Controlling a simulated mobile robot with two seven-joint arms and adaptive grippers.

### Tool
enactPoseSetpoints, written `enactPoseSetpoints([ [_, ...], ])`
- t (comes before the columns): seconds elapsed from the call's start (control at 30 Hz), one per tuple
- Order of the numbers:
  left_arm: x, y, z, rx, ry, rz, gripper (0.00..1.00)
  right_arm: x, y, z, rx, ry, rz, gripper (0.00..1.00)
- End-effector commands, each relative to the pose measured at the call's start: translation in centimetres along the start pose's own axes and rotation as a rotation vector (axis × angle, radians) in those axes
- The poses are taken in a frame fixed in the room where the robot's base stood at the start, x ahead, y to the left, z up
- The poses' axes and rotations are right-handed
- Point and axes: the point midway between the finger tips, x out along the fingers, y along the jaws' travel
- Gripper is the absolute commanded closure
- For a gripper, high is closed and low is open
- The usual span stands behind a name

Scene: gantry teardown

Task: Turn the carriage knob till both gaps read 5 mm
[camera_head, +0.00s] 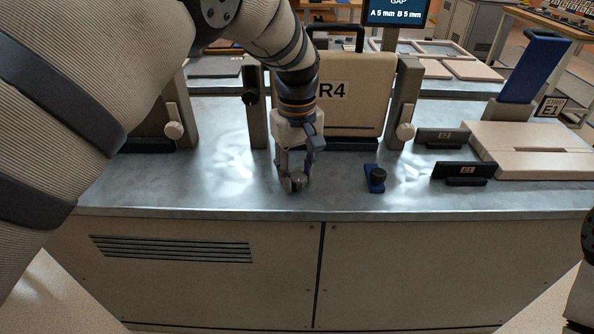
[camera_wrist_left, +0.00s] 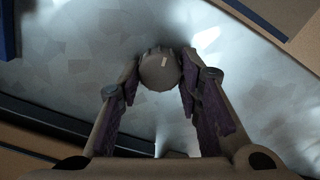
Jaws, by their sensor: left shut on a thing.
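My left gripper (camera_head: 294,182) reaches down in front of the R4 panel (camera_head: 362,95), low over the metal bench top. In the left wrist view its two fingers (camera_wrist_left: 160,78) are shut on a round grey carriage knob (camera_wrist_left: 158,70) with a short white mark. The fingers sit on opposite sides of the knob. In the head view the fingers mostly hide this knob. The display (camera_head: 396,12) at the top reads A 5 mm and B 5 mm. My right gripper does not show.
A blue block with a black knob (camera_head: 376,176) stands right of the gripper. The front bench strip is clear.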

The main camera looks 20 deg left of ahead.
Motion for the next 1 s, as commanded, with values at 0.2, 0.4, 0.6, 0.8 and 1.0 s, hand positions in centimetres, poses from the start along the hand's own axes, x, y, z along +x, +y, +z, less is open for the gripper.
enactPoseSetpoints([
  [0.2, 0.22, -0.08, 0.14, -0.059, -0.005, -0.004, 0.96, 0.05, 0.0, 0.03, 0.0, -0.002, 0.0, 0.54],
  [0.4, 0.23, -0.08, 0.15, -0.077, -0.005, -0.004, 0.96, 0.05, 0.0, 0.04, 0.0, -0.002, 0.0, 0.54],
  [0.6, 0.24, -0.09, 0.16, -0.079, -0.005, -0.004, 0.96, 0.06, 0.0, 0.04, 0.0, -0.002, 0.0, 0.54],
  [0.8, 0.25, -0.09, 0.16, -0.078, -0.006, -0.004, 0.54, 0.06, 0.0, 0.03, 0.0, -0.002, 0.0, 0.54],
  [1.0, 0.13, -0.06, 0.09, -0.078, -0.003, -0.002, 0.48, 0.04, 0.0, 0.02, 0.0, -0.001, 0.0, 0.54],
])
